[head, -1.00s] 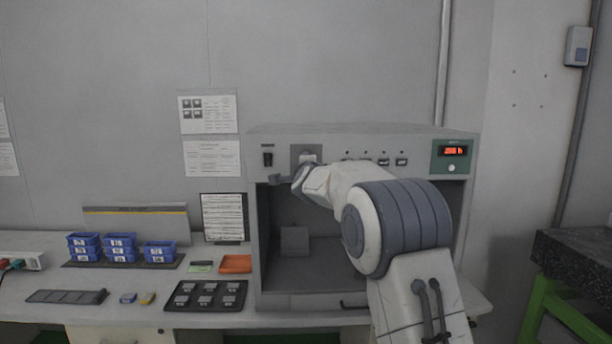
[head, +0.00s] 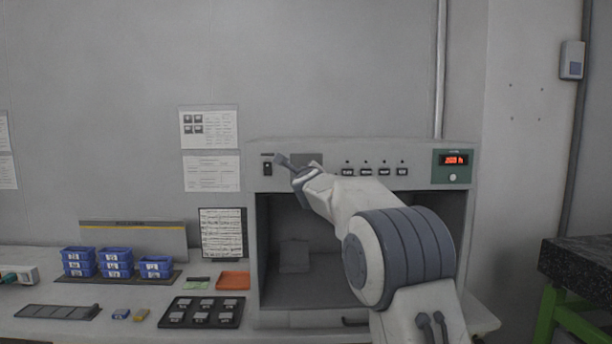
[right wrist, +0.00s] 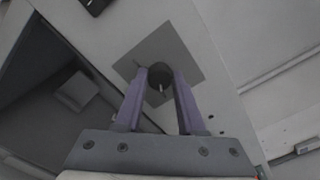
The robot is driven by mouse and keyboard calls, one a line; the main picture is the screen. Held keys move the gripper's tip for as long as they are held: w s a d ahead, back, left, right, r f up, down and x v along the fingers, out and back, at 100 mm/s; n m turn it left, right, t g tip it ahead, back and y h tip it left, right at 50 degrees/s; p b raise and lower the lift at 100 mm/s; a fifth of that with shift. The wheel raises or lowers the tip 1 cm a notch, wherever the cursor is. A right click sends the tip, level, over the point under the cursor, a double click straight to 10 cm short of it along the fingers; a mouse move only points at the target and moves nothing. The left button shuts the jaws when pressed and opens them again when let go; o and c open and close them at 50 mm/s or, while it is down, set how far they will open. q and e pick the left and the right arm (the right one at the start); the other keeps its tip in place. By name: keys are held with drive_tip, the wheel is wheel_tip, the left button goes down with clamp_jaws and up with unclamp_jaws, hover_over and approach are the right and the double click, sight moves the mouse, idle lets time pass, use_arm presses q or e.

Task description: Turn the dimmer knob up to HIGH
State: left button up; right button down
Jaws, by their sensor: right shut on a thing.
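The dimmer knob (right wrist: 160,80) is dark and round, with a short white mark on its face, in the right wrist view. It sits on a dark grey square plate (right wrist: 182,58). That plate (head: 311,158) shows at the upper left of the grey cabinet front in the head view, where the gripper and wrist hide the knob. My right gripper (right wrist: 160,84) is shut on the knob, one purple finger on each side. In the head view the gripper (head: 299,170) is tilted against the panel. No HIGH lettering can be read. My left gripper is not in view.
A black rocker switch (head: 267,169) lies left of the plate. Several small switches (head: 366,171) and a red-digit display (head: 454,160) lie to the right. The cabinet's open chamber (head: 285,225) is below. Blue bins (head: 117,262) and a black tray (head: 202,312) stand on the bench.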

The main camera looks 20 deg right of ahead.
idle(0.4)
drive_tip(key=c, duration=0.5)
unclamp_jaws()
drive_tip(key=b+v, duration=0.4)
drive_tip(key=v, duration=0.6)
drive_tip(key=shift+s+a, duration=0.1)
drive_tip(key=shift+s, duration=0.1)
